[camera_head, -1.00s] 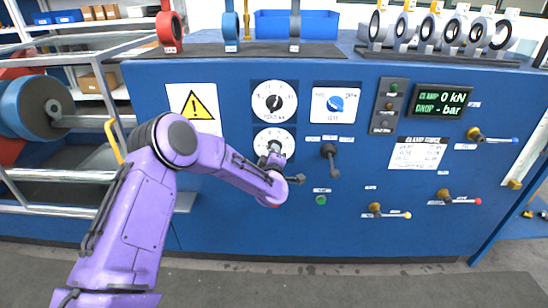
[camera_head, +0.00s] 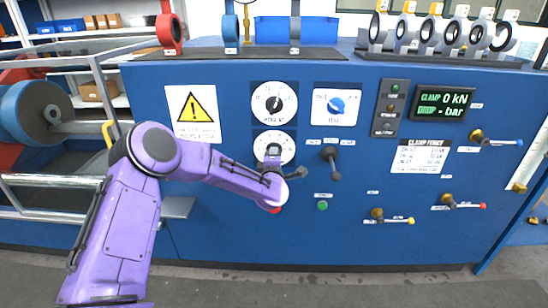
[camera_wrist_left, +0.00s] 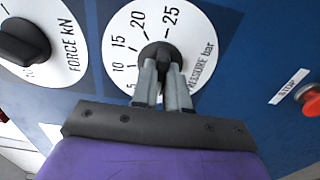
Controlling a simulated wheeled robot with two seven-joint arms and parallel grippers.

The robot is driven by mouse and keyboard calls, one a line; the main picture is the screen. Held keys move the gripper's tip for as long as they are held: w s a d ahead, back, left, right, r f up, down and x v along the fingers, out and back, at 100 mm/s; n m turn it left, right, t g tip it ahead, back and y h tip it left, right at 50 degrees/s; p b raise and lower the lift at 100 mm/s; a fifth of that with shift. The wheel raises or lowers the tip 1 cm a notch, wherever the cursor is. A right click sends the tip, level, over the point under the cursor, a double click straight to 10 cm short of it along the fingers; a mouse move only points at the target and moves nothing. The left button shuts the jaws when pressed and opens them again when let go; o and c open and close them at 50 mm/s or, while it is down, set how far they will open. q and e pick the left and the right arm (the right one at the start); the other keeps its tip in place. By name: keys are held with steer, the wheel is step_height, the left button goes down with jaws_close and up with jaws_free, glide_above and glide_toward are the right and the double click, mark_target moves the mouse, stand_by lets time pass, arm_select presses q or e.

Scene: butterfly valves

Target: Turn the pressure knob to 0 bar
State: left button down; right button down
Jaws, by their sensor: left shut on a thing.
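The pressure knob (camera_wrist_left: 158,53) is black, on a white dial marked "PRESSURE bar" (camera_wrist_left: 119,42) in the left wrist view. The numbers 5 to 25 show there; the 0 mark is not visible. In the head view this is the lower white dial (camera_head: 287,143) of two on the blue panel, partly covered by my gripper. My left gripper (camera_wrist_left: 163,72) is shut on the pressure knob, its two grey fingers on either side of it. It also shows in the head view (camera_head: 273,153). Where the knob points cannot be told. My right gripper is not in view.
The force dial's knob (camera_wrist_left: 22,41) is beside the pressure dial. A red stop button (camera_wrist_left: 311,99) lies on the other side. In the head view a black lever (camera_head: 331,156) and a green button (camera_head: 322,206) are right of the gripper. A display (camera_head: 441,102) reads "CLAMP 0 kN, DROP - bar".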

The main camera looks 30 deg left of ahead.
arm_select(q)
steer(key=c, duration=1.1)
jaws_free()
steer(key=shift+c, duration=0.2)
steer(key=v, duration=1)
steer(key=shift+s, duration=0.3)
steer(key=shift+d, duration=0.1)
